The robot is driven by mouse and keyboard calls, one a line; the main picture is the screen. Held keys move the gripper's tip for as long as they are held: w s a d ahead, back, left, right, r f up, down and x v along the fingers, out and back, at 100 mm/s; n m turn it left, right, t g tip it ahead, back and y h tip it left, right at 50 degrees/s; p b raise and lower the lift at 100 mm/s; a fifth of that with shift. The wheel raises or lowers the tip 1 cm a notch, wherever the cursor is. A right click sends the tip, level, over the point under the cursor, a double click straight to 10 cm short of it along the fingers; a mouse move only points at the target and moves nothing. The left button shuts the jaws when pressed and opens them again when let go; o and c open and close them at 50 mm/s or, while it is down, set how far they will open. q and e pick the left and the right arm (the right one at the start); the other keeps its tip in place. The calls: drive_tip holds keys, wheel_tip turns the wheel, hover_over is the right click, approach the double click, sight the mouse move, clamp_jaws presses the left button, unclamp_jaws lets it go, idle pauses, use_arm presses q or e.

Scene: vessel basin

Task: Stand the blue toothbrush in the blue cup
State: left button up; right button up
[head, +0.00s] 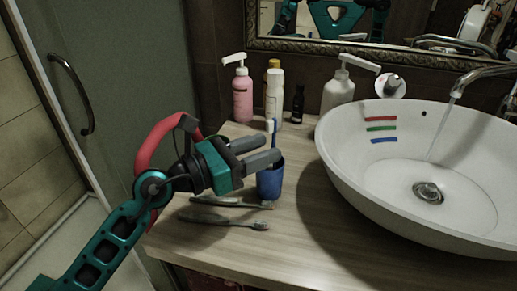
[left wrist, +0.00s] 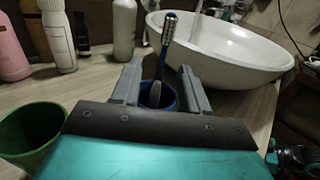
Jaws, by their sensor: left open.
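The blue toothbrush (head: 273,129) stands in the blue cup (head: 270,184), head up and slightly tilted. In the left wrist view the toothbrush (left wrist: 167,38) rises between my fingers, and its lower end is inside the cup (left wrist: 168,96). My left gripper (head: 262,150) is open at the cup's mouth, with its fingers on either side of the brush and apart from it. In the left wrist view the gripper (left wrist: 158,80) hides part of the cup. My right gripper is not clearly in view.
Two more toothbrushes (head: 228,202) (head: 232,221) lie on the wooden counter (head: 290,240). A green cup (left wrist: 28,130) stands left of the blue cup. A white basin (head: 345,160) with running water is at right. Several bottles, one a pink dispenser (head: 242,98), stand behind.

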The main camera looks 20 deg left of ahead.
drive_tip(key=shift+f, duration=0.1)
use_arm(q)
drive_tip(key=shift+s+a+f, duration=0.1)
drive_tip(key=shift+s+a, duration=0.2)
drive_tip(key=shift+a, duration=0.05)
drive_tip(key=b+v, duration=0.3)
drive_tip(key=v, duration=0.9)
use_arm(e)
drive_tip(key=shift+w+a+f+y, duration=0.3)
drive_tip(key=shift+w+a, duration=0.2)
drive_tip(key=shift+a, duration=0.3)
drive_tip(key=shift+s+d+f, duration=0.15)
drive_tip(key=shift+s+f, duration=0.1)
drive_tip(key=shift+f, duration=0.1)
use_arm(q)
drive_tip(key=shift+s, duration=0.1)
